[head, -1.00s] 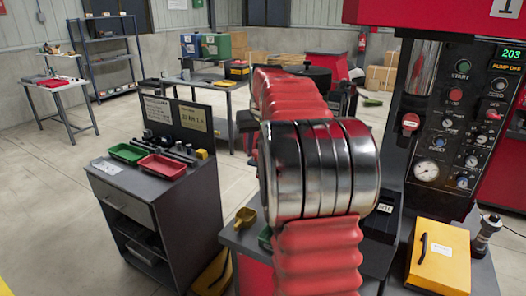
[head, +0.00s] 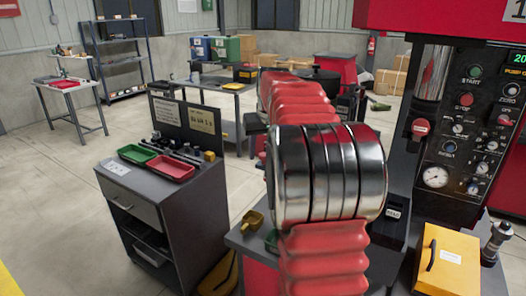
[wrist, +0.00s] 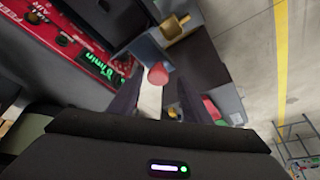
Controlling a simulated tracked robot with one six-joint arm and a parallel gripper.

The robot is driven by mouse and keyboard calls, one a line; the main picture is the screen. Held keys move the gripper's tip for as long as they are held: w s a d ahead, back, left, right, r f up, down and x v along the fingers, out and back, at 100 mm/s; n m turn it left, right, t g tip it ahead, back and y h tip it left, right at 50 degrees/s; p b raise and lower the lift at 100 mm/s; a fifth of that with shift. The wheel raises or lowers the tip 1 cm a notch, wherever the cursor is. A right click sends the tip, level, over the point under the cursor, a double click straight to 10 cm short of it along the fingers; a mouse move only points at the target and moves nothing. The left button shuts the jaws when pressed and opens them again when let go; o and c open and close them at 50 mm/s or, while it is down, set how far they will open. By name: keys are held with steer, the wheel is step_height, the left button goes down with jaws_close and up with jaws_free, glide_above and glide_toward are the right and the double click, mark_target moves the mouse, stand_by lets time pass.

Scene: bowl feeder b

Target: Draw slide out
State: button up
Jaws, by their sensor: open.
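A round red knob (wrist: 157,76) shows in the wrist view, with a pale strip (wrist: 151,101) below it; I cannot tell for certain whether they belong to the slide. My gripper (wrist: 159,84) is open, its two dark fingers on either side of the knob in the picture. Whether they touch it is not clear. In the head view my own arm hides the gripper and this spot.
A red panel (wrist: 85,50) with a green readout lies left in the wrist view. A yellow scoop (head: 252,220) sits beside my arm. A grey cabinet (head: 165,215) with green and red trays stands left. A yellow box (head: 446,262) is at right. Floor is open at far left.

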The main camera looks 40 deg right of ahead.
steer(key=v, duration=1.3)
steer(key=shift+r, duration=0.35)
steer(key=s+a+f, duration=0.3)
steer(key=a+f, duration=0.4)
steer(key=f, duration=0.3)
steer(key=s+a+f+n, duration=0.1)
steer(key=s+a+f, duration=0.2)
steer(key=s+a, duration=0.3)
steer(key=s+a+f+n+t+y, duration=0.1)
steer(key=s+a, duration=0.5)
steer(key=a, duration=0.6)
steer(key=s+a+f+n+y, duration=0.1)
steer(key=s+a+f+n, duration=0.2)
steer(key=a, duration=0.6)
steer(key=s+f, duration=0.2)
steer(key=s, duration=0.1)
steer(key=shift+s+f, duration=0.35)
steer(key=shift+f, duration=0.05)
